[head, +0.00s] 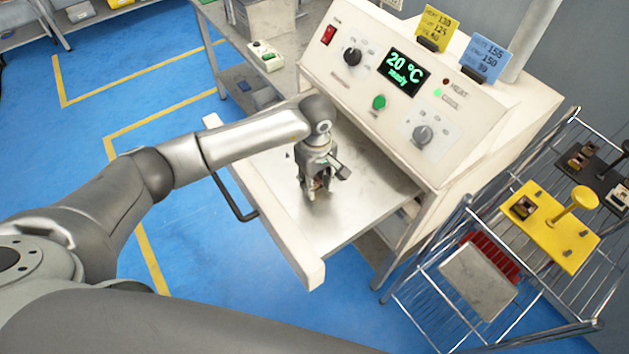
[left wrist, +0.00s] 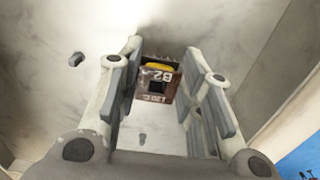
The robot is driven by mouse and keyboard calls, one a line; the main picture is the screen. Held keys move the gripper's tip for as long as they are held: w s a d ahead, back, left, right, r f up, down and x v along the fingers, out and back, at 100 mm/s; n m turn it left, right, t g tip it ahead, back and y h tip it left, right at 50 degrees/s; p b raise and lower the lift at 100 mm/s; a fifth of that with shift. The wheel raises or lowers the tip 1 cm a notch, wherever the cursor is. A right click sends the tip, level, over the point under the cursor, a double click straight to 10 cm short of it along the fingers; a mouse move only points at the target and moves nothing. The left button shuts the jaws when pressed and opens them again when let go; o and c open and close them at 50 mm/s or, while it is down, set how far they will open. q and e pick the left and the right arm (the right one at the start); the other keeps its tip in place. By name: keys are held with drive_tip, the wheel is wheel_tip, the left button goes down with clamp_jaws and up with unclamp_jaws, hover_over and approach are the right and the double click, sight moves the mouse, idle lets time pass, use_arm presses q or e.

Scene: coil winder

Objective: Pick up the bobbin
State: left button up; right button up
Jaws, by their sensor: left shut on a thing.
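The bobbin (left wrist: 158,84) is a small brown block with a yellow part and white markings reading "B2" and "120 C", upside down in the left wrist view. In the head view only a little of the bobbin (head: 319,184) shows between the fingers. My left gripper (head: 318,192) points down over the pulled-out metal drawer (head: 362,205) of the white machine. It is shut on the bobbin, with one finger on each side of it in the left wrist view (left wrist: 163,100). Whether the bobbin touches the drawer floor is hard to tell. My right gripper is not in view.
The machine's panel (head: 405,75) stands behind the drawer, its display reading 20 °C. A small peg (left wrist: 76,59) stands on the drawer floor. A wire rack (head: 540,230) at right holds a yellow fixture plate (head: 555,238) with a bobbin. Blue floor lies open at left.

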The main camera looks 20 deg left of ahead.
sight(315, 185)
use_arm(q)
drive_tip(key=shift+r+b, duration=0.4)
drive_tip(key=shift+r, duration=0.05)
wheel_tip(315, 185, up, 2)
drive_tip(key=shift+s+r+b, duration=0.15)
drive_tip(key=shift+r+b, duration=0.05)
drive_tip(key=shift+b, duration=0.5)
drive_tip(key=s+d+r+b, duration=0.1)
drive_tip(key=s+r+b, duration=0.3)
drive_tip(key=s+r, duration=0.5)
drive_tip(key=shift+s+d+r, duration=0.25)
drive_tip(key=shift+s+r, duration=0.05)
drive_tip(key=shift+s, duration=2.05)
drive_tip(key=shift+a, duration=0.1)
